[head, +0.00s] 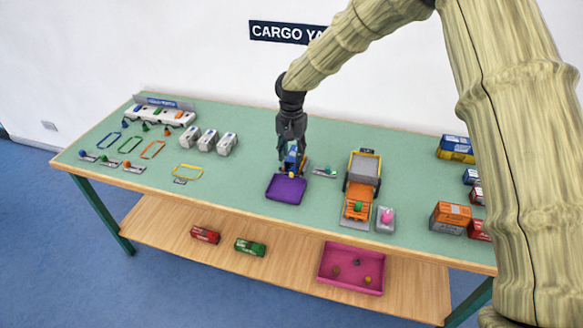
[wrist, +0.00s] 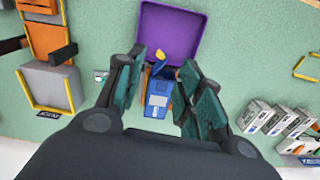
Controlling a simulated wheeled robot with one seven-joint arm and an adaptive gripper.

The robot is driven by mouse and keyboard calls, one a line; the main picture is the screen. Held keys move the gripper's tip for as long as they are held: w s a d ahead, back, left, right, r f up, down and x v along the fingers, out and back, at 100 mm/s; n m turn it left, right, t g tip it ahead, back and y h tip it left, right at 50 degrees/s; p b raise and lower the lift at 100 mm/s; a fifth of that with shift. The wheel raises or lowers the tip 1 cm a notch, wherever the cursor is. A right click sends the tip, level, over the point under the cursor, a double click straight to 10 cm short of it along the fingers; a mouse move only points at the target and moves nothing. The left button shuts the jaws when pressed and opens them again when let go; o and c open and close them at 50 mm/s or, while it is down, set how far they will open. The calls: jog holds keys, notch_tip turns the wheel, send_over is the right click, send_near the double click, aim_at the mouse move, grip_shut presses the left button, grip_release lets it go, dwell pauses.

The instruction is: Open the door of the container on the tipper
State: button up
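The blue container (head: 291,158) stands behind a purple tray (head: 286,188), mostly hidden under my gripper (head: 291,148) in the head view. In the wrist view the blue container (wrist: 158,97) shows between my fingers, with orange parts, probably the tipper, at its sides. A small yellow piece (wrist: 160,57) is at its end facing the purple tray (wrist: 172,32). Whether it belongs to the door I cannot tell. My gripper (wrist: 163,68) is open, with one finger on each side of the container and a gap visible between.
An orange truck (head: 357,203) with a grey bed stands right of the tray, beside a pink-topped block (head: 386,217). White boxes (head: 209,140) stand to the left. Coloured containers (head: 450,217) are at the right end. A magenta tray (head: 351,270) is on the lower shelf.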

aim_at(291, 172)
jog(key=f, duration=0.4)
jog(key=shift+w+f+p, duration=0.3)
jog(key=shift+f+p, duration=0.05)
jog(key=shift+p, duration=0.05)
jog(key=shift+s+f, duration=0.15)
jog(key=shift+f, duration=0.55)
jog(key=shift+f+p, duration=0.35)
jog(key=shift+f, duration=0.55)
grip_shut()
